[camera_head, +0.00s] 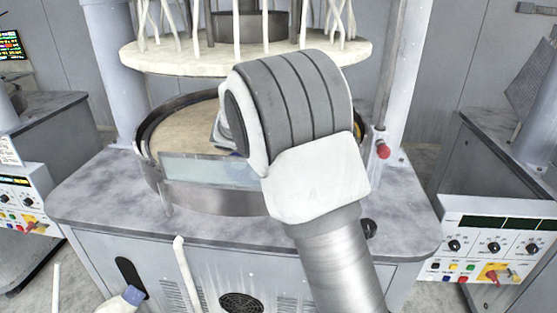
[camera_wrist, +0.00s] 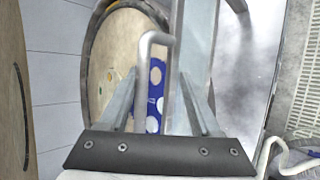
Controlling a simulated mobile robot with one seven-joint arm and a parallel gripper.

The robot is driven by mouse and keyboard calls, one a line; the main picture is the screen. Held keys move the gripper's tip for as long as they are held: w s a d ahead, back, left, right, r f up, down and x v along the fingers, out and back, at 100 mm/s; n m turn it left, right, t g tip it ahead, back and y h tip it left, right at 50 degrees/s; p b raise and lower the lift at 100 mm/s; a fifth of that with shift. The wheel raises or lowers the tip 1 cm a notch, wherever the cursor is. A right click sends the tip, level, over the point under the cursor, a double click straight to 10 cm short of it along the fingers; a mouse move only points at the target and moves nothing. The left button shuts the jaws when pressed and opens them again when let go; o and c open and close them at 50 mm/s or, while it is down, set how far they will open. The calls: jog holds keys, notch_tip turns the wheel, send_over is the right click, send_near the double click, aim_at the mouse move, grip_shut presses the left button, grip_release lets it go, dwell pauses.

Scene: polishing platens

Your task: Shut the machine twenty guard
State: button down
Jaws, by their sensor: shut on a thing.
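The guard (camera_head: 190,168) is a clear, pale pane at the front rim of the round platen (camera_head: 165,133) of the middle machine. My arm covers its right part. In the wrist view the guard (camera_wrist: 199,38) is a long pale strip, with a bent light-grey handle (camera_wrist: 146,50) beside it. My gripper (camera_wrist: 157,92) is shut on the handle, which runs between its fingers. In the head view my wrist hides most of the gripper. I cannot read a machine number.
A blue holder with pale round spots (camera_wrist: 155,92) lies over the platen. A pale upper disc (camera_head: 190,63) hangs above it. A red knob (camera_head: 383,151) sits on a post at the right. Control panels (camera_head: 490,246) stand on both sides.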

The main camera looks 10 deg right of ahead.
jog(key=shift+w+d+f, duration=0.15)
jog(key=shift+w+d, duration=0.1)
jog(key=shift+d, duration=0.15)
jog(key=c, duration=0.8)
grip_release()
jog(key=shift+w, duration=0.15)
jog(key=shift+c, duration=0.2)
jog(key=shift+a+r+b, duration=0.35)
jog(key=shift+a+r, duration=0.05)
jog(key=shift+a, duration=0.15)
jog(key=b+v, duration=0.1)
jog(key=v, duration=1.6)
jog(key=shift+s+f+b, duration=0.25)
jog(key=shift+s+b, duration=0.1)
jog(key=shift+b, duration=0.05)
jog(key=shift+d, duration=0.1)
